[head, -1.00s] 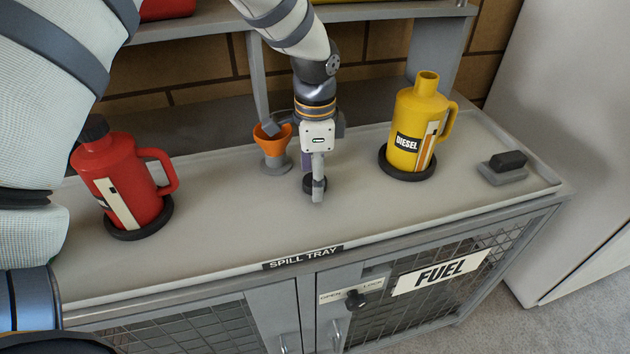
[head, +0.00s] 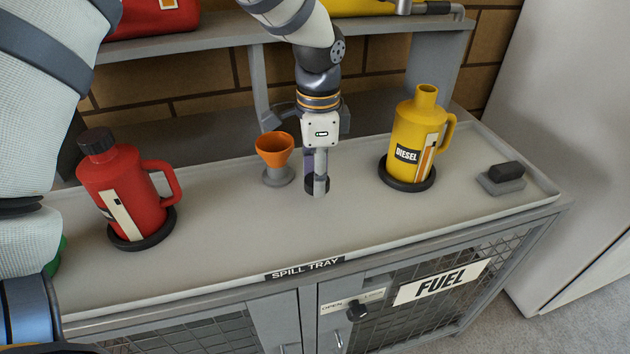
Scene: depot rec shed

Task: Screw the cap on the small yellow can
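The yellow can (head: 420,125), marked DIESEL, stands upright on a black round base at the right of the grey spill tray (head: 230,245). Its neck is open and bare. My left gripper (head: 320,188) points down left of the can, apart from it. A black round cap (head: 310,186) shows at its fingertips, partly hidden by the near finger. The far finger is hidden; the cap has kept pace with the gripper, so it looks gripped, just above the tray. My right gripper is not in view.
An orange funnel (head: 274,150) stands just left of my gripper. A red can (head: 128,190) with a black cap stands at the left. A dark-topped block (head: 505,175) lies at the right. A shelf (head: 225,35) runs behind. The front middle of the tray is clear.

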